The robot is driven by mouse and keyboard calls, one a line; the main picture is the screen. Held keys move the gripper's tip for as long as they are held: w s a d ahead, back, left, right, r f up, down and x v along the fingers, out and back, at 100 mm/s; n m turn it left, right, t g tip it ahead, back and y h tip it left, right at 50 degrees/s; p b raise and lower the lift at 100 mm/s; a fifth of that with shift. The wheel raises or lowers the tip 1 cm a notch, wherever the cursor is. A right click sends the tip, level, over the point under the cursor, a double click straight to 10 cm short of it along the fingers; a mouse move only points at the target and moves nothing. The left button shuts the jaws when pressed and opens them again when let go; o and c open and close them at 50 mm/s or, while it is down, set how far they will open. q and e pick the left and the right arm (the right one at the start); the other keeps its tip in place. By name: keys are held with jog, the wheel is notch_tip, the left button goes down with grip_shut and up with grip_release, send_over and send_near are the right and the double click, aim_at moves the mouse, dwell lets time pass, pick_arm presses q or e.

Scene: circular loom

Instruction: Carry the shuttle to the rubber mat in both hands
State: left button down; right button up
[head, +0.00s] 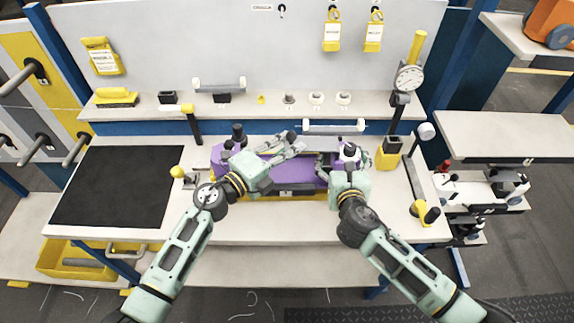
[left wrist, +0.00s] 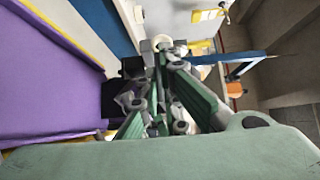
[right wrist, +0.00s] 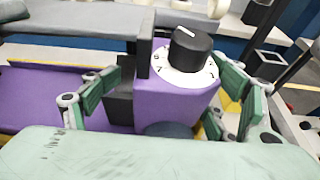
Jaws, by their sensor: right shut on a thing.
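The purple shuttle (head: 305,178) lies across the bench front, a yellow part showing beneath it. My right gripper (head: 343,160) is shut on its right end; the right wrist view shows the fingers on either side of the purple housing (right wrist: 183,100) with a black-knobbed white dial. The black rubber mat (head: 115,187) is bare, at the bench's left.
A white-ended bar (head: 333,126) lies behind the shuttle. A dial gauge (head: 408,78) on a post and a yellow-based block (head: 387,153) stand to the right. A small yellow-knobbed fitting (head: 178,172) and a post (head: 192,122) stand between mat and shuttle.

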aim_at(288, 134)
pick_arm(q)
jog(key=shift+w+r, duration=0.15)
jog(key=shift+r, duration=0.1)
pick_arm(e)
jog(key=shift+a+r, duration=0.15)
